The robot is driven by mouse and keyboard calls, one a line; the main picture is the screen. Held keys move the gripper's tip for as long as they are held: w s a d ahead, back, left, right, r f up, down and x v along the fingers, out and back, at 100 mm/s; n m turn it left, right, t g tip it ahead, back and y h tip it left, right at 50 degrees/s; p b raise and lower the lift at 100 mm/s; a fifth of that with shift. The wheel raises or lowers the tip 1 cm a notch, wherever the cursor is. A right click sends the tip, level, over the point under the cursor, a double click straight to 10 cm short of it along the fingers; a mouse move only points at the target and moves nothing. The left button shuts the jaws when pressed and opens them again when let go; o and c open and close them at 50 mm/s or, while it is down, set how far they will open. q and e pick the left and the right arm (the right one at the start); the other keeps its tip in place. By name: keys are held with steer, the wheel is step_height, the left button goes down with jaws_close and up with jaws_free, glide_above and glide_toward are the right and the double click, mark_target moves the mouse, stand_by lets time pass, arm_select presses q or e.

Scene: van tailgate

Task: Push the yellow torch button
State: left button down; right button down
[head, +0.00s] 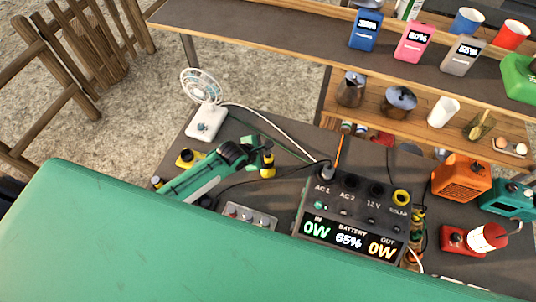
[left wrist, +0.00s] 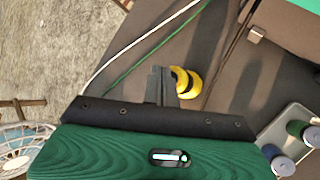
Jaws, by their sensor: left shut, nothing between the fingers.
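A small yellow-and-black torch (head: 267,169) stands on the dark table left of the power station. It also shows in the left wrist view (left wrist: 188,83), its round yellow parts close to the right of my fingers. I cannot make out its button clearly. My left gripper (head: 266,149) is shut and empty, just behind the torch in the head view. Its closed fingers also show in the left wrist view (left wrist: 160,84); I cannot tell whether they touch the torch. My right gripper is not in view.
A black power station (head: 345,212) with lit displays stands to the right. A white fan (head: 205,122) stands behind on the left. A grey box with knobs (head: 250,216) lies in front. A yellow box (head: 187,158) is partly behind my left arm. Cables cross the table.

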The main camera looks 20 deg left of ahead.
arm_select(q)
steer(key=shift+f, duration=0.15)
steer(key=shift+f, duration=0.3)
steer(key=shift+f, duration=0.4)
stand_by(1.0)
steer(key=shift+r+p, duration=0.8)
steer(key=shift+r, duration=0.05)
steer(key=shift+r, duration=2.45)
